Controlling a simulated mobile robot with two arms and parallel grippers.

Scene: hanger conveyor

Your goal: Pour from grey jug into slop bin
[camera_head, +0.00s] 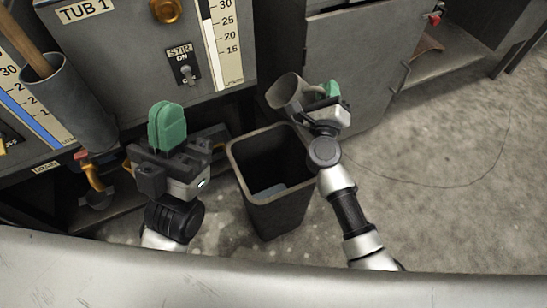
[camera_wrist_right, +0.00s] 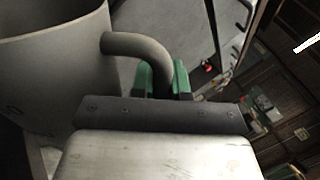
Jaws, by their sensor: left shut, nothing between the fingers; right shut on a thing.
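The grey jug (camera_head: 287,92) is at the back right corner of the slop bin, above or beside its rim; I cannot tell the exact gap. My right gripper (camera_head: 329,92) is shut on the jug's handle. In the right wrist view the jug (camera_wrist_right: 48,75) fills the left side, its curved handle (camera_wrist_right: 138,46) running down to the green fingers (camera_wrist_right: 163,78). The jug's contents are hidden. The dark slop bin (camera_head: 270,215) stands open on the floor, with something lighter grey low inside. My left gripper (camera_head: 167,126) is shut and empty, left of the bin.
A grey tub cabinet (camera_head: 110,50) with a level scale (camera_head: 224,40) and switch (camera_head: 184,66) stands behind the bin. A pipe-like holder (camera_head: 68,100) with a wooden handle is at left. A grey door panel (camera_head: 370,85) is behind the jug.

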